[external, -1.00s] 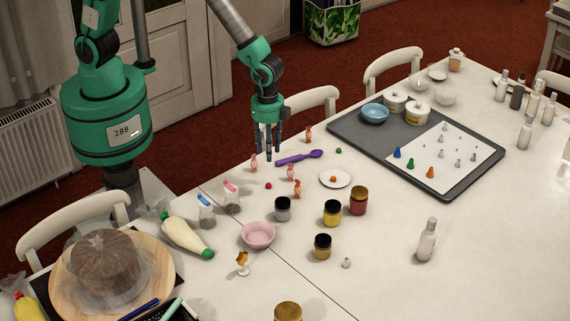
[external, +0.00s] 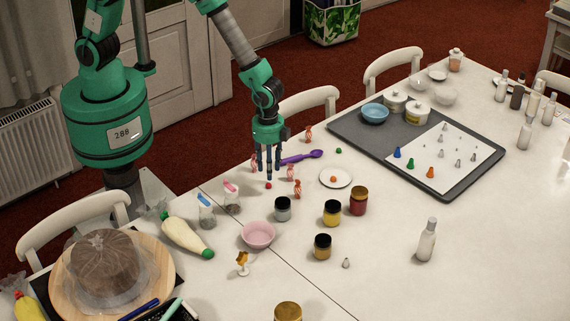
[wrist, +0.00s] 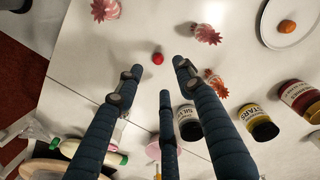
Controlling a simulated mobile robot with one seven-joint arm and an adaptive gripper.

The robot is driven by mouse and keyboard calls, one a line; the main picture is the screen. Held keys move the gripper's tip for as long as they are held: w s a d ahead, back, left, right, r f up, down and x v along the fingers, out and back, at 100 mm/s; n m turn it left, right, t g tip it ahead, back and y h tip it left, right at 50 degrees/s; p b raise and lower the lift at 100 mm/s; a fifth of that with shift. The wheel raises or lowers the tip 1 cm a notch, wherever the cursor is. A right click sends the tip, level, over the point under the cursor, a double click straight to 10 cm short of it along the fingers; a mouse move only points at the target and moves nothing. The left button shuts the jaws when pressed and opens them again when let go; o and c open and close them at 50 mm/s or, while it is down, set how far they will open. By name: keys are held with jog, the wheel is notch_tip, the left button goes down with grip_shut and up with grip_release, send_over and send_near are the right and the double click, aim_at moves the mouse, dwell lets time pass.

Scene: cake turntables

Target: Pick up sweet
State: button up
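A small round red sweet (external: 268,185) lies on the white table, just below my gripper (external: 268,172). In the wrist view the red sweet (wrist: 158,58) sits beyond and between my three spread dark fingers (wrist: 160,80). The gripper is open and empty, and no finger visibly touches the sweet. Red-and-white wrapped sweets stand nearby: one (external: 254,164) beside the left finger, two (external: 291,173) (external: 297,190) to the right, and one (external: 309,134) farther back. The wrist view shows wrapped sweets too (wrist: 207,34). A round green sweet (external: 338,150) lies farther right.
A purple spoon (external: 306,157) lies close behind the gripper. A white plate (external: 345,184) with an orange sweet is to the right.

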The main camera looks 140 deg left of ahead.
aim_at(269, 183)
jog(key=shift+f, duration=0.5)
jog(key=shift+s+f+b, duration=0.1)
jog(key=shift+f+b, duration=0.4)
jog(key=shift+f, duration=2.1)
jog(key=c, duration=0.8)
